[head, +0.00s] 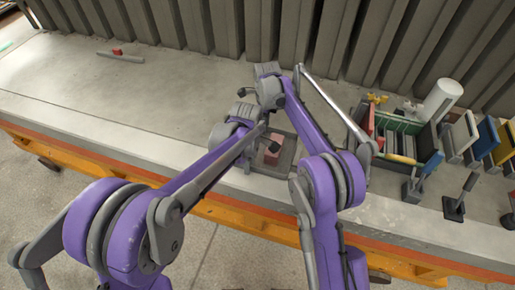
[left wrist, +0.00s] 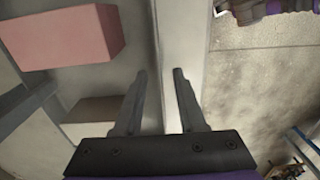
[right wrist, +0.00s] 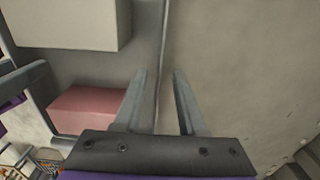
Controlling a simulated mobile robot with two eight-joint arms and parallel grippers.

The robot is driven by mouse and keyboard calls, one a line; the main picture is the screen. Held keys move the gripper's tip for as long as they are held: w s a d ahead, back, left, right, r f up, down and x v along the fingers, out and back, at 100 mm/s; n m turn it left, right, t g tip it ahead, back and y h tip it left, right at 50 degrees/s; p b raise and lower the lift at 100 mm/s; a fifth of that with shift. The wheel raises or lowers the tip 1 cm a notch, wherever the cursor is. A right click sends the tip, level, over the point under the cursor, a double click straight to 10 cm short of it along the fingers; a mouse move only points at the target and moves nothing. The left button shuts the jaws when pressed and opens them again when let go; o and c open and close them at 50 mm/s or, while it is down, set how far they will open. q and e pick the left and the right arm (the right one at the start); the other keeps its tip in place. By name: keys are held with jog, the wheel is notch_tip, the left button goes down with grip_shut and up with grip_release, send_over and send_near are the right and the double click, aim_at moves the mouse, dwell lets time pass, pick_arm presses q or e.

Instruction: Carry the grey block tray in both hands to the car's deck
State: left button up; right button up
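The grey block tray (head: 287,158) lies on the pale surface below my crossed arms, which hide much of it. A pink block (head: 272,156) is inside; it also shows in the left wrist view (left wrist: 62,38) and right wrist view (right wrist: 88,109). The left wrist view also shows a pale brown block (left wrist: 97,110), and the right wrist view a cream block (right wrist: 65,22). My left gripper (left wrist: 160,74) is open, its fingers either side of the tray's near edge. My right gripper (right wrist: 162,74) is open over a thin tray edge; contact is unclear.
A green tool crate (head: 432,160) stands to the right, with a white roll (head: 441,98) and upright panels beside it. A grey bar (head: 120,57) with a red piece lies far left. Dark ribbed panels (head: 300,30) line the back.

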pick_arm(q)
jog(key=shift+f, duration=0.55)
pick_arm(e)
jog(key=shift+f, duration=0.55)
pick_arm(q)
grip_shut()
pick_arm(e)
grip_shut()
jog(key=shift+r, duration=0.1)
